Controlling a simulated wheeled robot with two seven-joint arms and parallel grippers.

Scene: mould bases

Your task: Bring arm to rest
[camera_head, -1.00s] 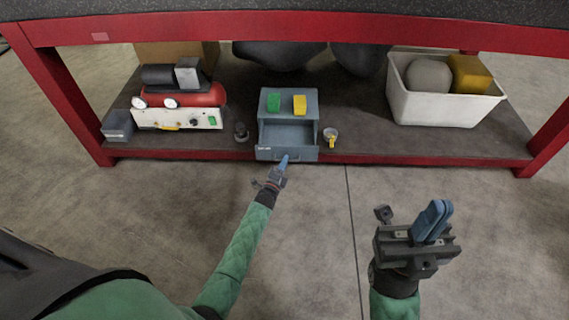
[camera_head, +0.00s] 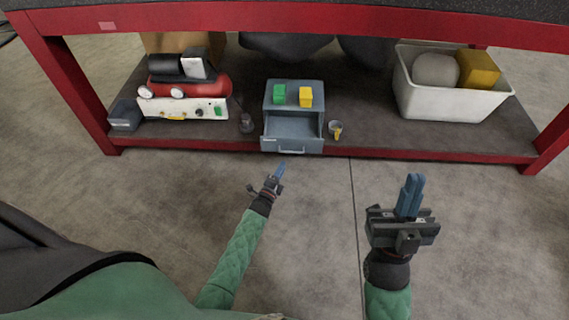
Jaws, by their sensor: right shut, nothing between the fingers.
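My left gripper (camera_head: 280,169) is over the floor just in front of the shelf, a short gap away from the drawer handle (camera_head: 292,150). Its blue fingers are small here, and I cannot tell whether they are apart. My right gripper (camera_head: 413,190) is shut and empty, with its blue fingers together pointing up over the floor at the right. The grey drawer box (camera_head: 313,88) stands on the lower shelf with its drawer (camera_head: 290,143) pulled open. The visible inside of the drawer looks empty.
The red-framed bench (camera_head: 400,159) has a dark lower shelf. A red compressor (camera_head: 190,84) stands at its left, a white bin (camera_head: 450,104) with a grey ball and yellow block at its right. The floor in front is clear.

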